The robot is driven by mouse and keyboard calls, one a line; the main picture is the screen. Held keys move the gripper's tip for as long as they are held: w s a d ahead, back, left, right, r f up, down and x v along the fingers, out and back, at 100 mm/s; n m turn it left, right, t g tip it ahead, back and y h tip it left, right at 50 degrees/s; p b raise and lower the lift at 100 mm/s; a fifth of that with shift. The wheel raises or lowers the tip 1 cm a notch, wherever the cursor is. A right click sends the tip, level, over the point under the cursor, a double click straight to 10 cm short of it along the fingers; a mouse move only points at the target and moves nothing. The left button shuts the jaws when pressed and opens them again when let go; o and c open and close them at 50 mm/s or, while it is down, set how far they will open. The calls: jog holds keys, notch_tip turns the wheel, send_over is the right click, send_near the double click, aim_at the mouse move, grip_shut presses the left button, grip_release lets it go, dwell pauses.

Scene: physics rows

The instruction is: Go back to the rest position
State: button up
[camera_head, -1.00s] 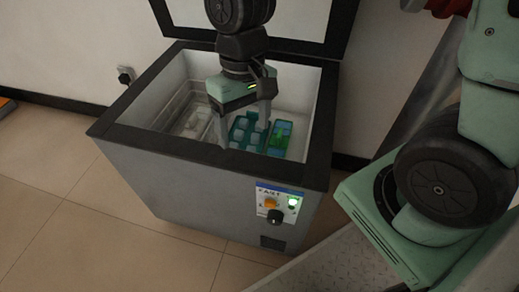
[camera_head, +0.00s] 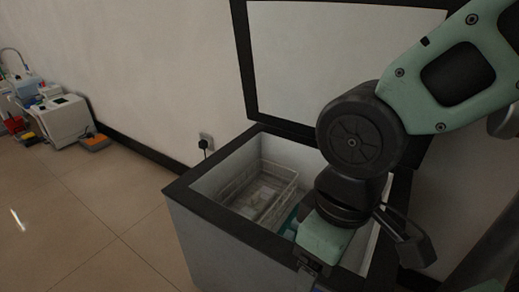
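My gripper (camera_head: 326,242) hangs over the front right part of an open chest freezer (camera_head: 205,203), at the lower edge of the head view. Its green body and dark wrist show, but its fingertips are hidden or cut off, so I cannot tell whether it is open or holds anything. My arm reaches in from the upper right, bent at a large dark joint. Inside the freezer, a wire basket (camera_head: 262,192) is at the left. A little of a teal item (camera_head: 288,222) shows beside it, mostly hidden by my gripper.
The freezer lid (camera_head: 335,60) stands raised against the wall behind my arm. A wall socket with a plug (camera_head: 204,143) is left of the lid. White equipment (camera_head: 62,120) and an orange item (camera_head: 94,143) stand far left. The tiled floor (camera_head: 85,215) at left is clear.

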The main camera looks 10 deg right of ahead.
notch_tip(320, 180, up, 34)
jog(key=p, duration=3.3)
jog(key=shift+f, duration=0.1)
